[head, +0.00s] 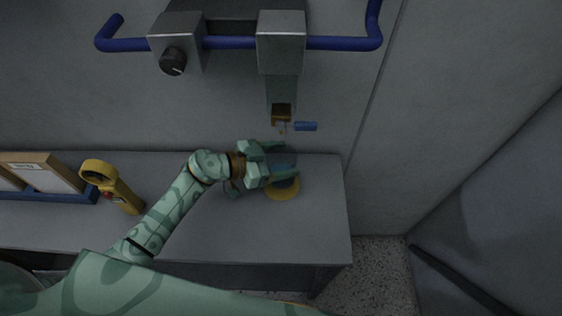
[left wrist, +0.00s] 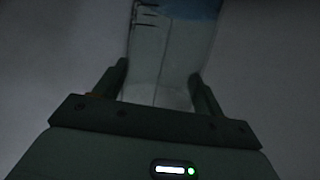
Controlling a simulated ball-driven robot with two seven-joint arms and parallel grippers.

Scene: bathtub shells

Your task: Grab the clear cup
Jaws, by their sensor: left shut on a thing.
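The clear cup (left wrist: 160,75) shows in the left wrist view as a see-through vessel with dark marks on its side and blue at its top right. My left gripper (left wrist: 160,80) has one finger on each side of it and is shut on it. In the head view my left gripper (head: 280,164) is at the right part of the grey counter, over a yellow round base (head: 283,191). The cup is mostly hidden there behind the fingers, with a dark blue patch between them. I cannot tell whether the cup touches the base. My right gripper is not in view.
The grey counter (head: 220,225) ends at the right, by a wall. A yellow handheld device (head: 112,185) and a framed panel (head: 40,175) stand at the left.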

